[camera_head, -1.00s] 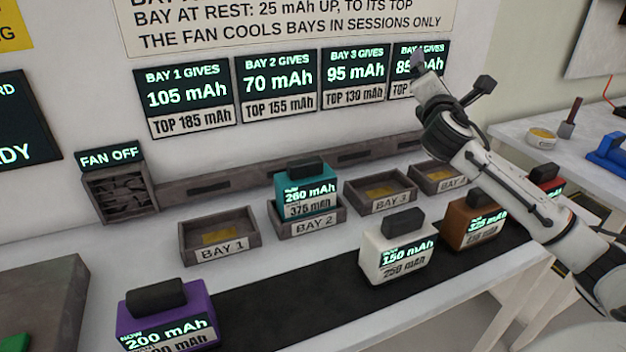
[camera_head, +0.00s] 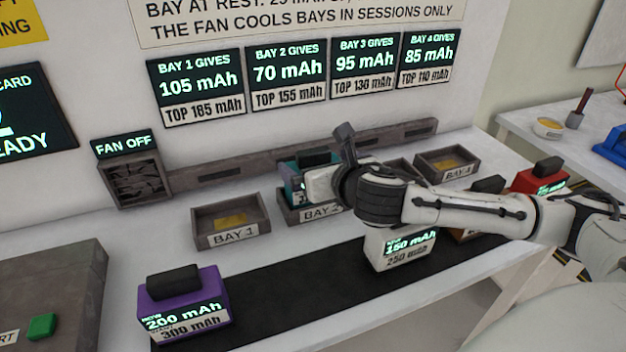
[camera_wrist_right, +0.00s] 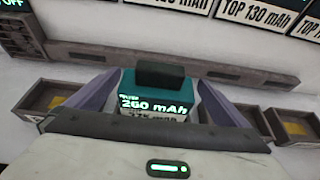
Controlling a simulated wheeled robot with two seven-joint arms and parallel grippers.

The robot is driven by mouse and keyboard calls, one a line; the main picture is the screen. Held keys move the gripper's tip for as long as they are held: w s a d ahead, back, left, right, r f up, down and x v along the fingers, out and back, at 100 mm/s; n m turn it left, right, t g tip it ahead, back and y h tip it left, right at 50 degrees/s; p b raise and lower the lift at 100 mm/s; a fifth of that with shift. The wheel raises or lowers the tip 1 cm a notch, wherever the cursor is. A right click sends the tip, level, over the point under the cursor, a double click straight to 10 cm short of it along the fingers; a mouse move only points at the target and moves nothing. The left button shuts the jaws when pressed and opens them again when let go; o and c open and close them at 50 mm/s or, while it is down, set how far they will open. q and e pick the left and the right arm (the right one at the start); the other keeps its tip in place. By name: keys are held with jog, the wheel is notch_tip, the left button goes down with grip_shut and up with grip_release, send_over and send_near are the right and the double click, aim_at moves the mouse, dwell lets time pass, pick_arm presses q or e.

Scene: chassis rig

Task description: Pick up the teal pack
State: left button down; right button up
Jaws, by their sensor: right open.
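The teal pack (camera_head: 293,178) stands upright in bay 2 (camera_head: 297,216), with a dark handle on top. In the head view my right gripper (camera_head: 318,182) covers much of its front. In the right wrist view the teal pack (camera_wrist_right: 155,98) shows 260 mAh and sits between the two fingers of my right gripper (camera_wrist_right: 159,80). The fingers are spread, one on each side, and the gripper holds nothing. I cannot tell whether a finger touches the pack. The lower part of the pack is hidden by the gripper in the wrist view. My left gripper is not in view.
Bay 1 (camera_head: 203,240) and bay 4 (camera_head: 424,172) are empty; bay 3 is partly hidden by my arm. A purple pack (camera_head: 156,318), a white pack (camera_head: 385,258), a brown pack and a red pack (camera_head: 524,182) stand along the dark strip (camera_head: 270,298). A wall ledge runs behind the bays.

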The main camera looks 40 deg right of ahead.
jog(key=shift+x, duration=3)
